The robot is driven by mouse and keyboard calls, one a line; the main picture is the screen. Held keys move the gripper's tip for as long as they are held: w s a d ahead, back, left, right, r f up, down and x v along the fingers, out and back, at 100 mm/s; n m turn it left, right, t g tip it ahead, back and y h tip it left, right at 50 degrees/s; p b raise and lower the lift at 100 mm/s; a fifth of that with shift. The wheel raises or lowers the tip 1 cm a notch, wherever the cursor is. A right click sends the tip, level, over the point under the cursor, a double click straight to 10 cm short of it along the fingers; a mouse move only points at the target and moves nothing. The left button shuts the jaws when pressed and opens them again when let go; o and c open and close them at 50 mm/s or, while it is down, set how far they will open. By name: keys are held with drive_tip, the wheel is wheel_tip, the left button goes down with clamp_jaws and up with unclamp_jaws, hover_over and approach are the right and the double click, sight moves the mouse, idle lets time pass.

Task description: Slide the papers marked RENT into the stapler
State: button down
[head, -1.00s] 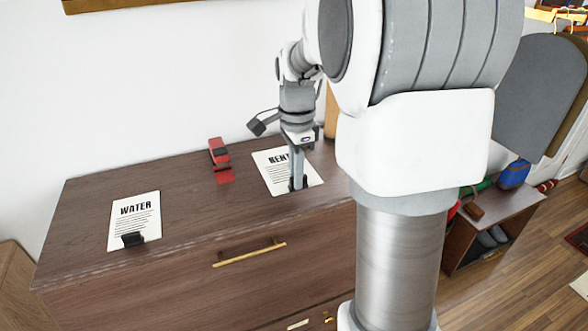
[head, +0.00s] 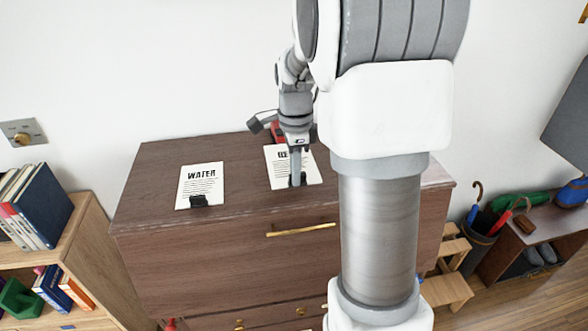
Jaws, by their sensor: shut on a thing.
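The white papers marked RENT (head: 279,171) lie on the dresser top, with part of the heading hidden behind my arm. My gripper (head: 297,182) points down at their lower edge and is shut on a dark clip or holder there, which the fingers mostly cover. The red stapler (head: 277,133) stands just behind the papers' far edge, near the wall. It is mostly hidden by my wrist, so I cannot tell whether the papers touch it or are in its mouth.
The WATER papers (head: 203,172) lie to the left on the dresser (head: 150,205), with a black clip at their lower edge. Bare wood separates the two sets. A bookshelf (head: 98,215) stands at the left. A step stool (head: 447,290) and an umbrella stand (head: 474,245) are at the right.

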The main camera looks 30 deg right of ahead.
drive_tip(key=shift+f+b, duration=2.4)
drive_tip(key=shift+f, duration=0.6)
drive_tip(key=shift+w+d+f, duration=0.15)
drive_tip(key=shift+w+d, duration=0.05)
drive_tip(key=shift+w, duration=0.3)
drive_tip(key=shift+w+p, duration=0.3)
drive_tip(key=shift+p, duration=0.1)
drive_tip(key=shift+w+d, duration=0.25)
drive_tip(key=shift+w, duration=0.4)
drive_tip(key=shift+w+d+p, duration=0.1)
drive_tip(key=shift+w+p, duration=0.1)
drive_tip(key=shift+p, duration=0.15)
drive_tip(key=shift+w+d, duration=0.15)
drive_tip(key=shift+w, duration=0.5)
drive_tip(key=shift+w+p, duration=0.2)
drive_tip(key=shift+p, duration=0.2)
drive_tip(key=shift+w+d, duration=0.15)
drive_tip(key=shift+w, duration=0.15)
